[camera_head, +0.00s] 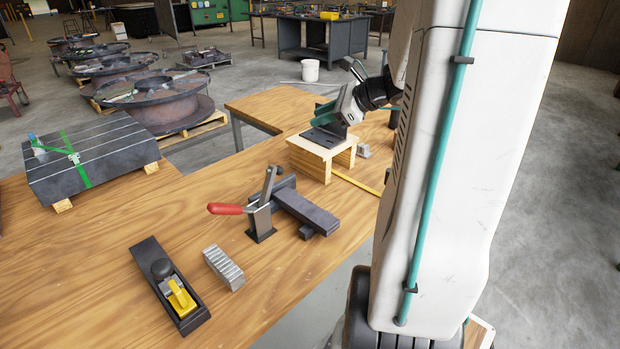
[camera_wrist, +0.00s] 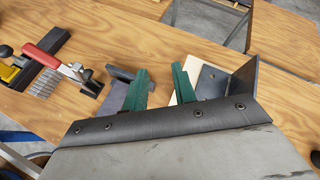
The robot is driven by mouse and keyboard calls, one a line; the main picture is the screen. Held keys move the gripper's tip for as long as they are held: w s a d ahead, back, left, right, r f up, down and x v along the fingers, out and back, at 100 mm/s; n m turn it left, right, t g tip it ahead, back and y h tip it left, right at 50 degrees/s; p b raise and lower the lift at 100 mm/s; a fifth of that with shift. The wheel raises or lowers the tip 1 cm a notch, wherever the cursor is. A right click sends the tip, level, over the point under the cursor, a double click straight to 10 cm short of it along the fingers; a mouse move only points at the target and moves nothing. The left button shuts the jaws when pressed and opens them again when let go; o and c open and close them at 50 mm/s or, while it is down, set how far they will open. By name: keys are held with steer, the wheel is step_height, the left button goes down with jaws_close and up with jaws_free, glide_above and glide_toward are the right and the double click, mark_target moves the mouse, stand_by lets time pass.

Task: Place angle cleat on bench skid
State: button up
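The angle cleat (camera_head: 323,137) is a dark steel L with one flange flat on the bench skid (camera_head: 317,158), a small pale wooden stand, and the other flange upright. In the wrist view the cleat (camera_wrist: 212,82) lies just right of the right green finger. My gripper (camera_head: 325,112) is just above the skid, beside the cleat. In the wrist view its two green fingertips (camera_wrist: 160,76) are apart with nothing held between them. Whether a finger touches the cleat cannot be told.
A red-handled toggle clamp (camera_head: 260,208) with a dark bar stands in front of the skid. A hand plane (camera_head: 168,283) and a ribbed metal block (camera_head: 223,267) lie nearer. A slotted steel plate (camera_head: 90,155) is at left. Bare bench top lies between.

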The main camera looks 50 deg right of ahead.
steer(key=s+a+r+n+g+y, duration=0.1)
steer(key=s+a+n+g, duration=0.15)
steer(key=a+n, duration=0.6)
steer(key=s+a+r+n+g+y, duration=0.15)
steer(key=a+n+g, duration=0.25)
steer(key=a, duration=0.9)
steer(key=s+a+f+n+g+h, duration=0.1)
steer(key=s+a+n+h, duration=0.2)
steer(key=s+n, duration=0.5)
steer(key=s+a+f+n+g+h, duration=0.1)
steer(key=s+a+n+g+h, duration=0.1)
steer(key=s+n, duration=0.6)
steer(key=shift+a+h, duration=0.85)
steer(key=shift+a, duration=0.2)
